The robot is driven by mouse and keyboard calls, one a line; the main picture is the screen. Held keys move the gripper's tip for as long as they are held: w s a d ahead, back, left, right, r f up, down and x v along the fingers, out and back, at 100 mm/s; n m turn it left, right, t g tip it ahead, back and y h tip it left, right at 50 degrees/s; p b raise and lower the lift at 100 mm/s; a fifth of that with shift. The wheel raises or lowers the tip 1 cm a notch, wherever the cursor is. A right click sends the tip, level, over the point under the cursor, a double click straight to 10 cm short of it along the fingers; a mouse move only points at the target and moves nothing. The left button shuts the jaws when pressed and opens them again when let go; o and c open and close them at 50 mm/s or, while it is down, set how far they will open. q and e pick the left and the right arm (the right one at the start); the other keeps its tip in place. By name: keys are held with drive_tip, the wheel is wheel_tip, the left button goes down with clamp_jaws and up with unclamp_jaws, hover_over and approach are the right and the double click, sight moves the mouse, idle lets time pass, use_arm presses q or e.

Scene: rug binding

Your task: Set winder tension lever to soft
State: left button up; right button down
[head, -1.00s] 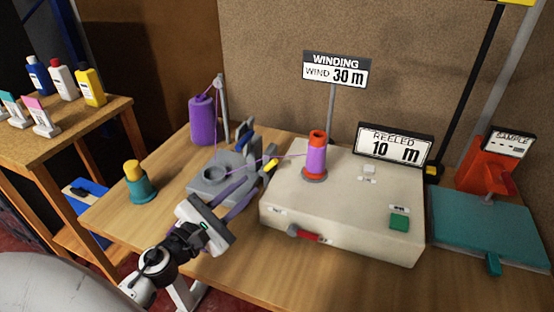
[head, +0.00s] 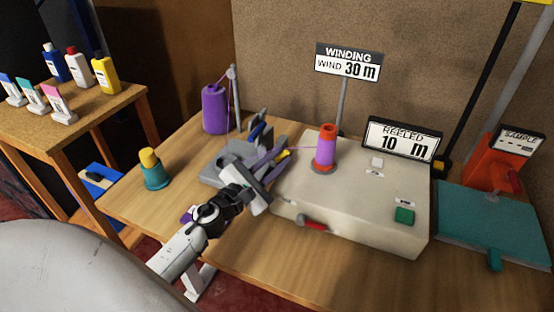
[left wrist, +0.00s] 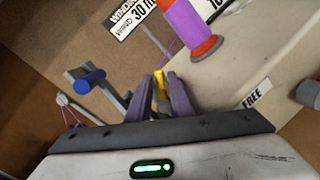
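The winder's grey tension unit (head: 215,171) stands left of the beige winder box (head: 375,195). A yellow-tipped lever (head: 284,153) sticks out at its right side; the yellow tip also shows in the left wrist view (left wrist: 160,88). My left gripper (head: 274,166) is at the lever. Its two purple fingers are apart, with the yellow tip seen between or just beyond them; contact cannot be told. The wrist partly hides the unit, and any lever markings are not readable. My right gripper is out of view.
An orange-and-purple spool (head: 325,150) stands on the box, with purple yarn running to it. The box has a red lever (head: 313,225) and green button (head: 404,215). A purple cone (head: 215,109) and teal-and-yellow bottle (head: 153,170) stand on the table.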

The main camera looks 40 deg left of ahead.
use_arm(q)
clamp_jaws()
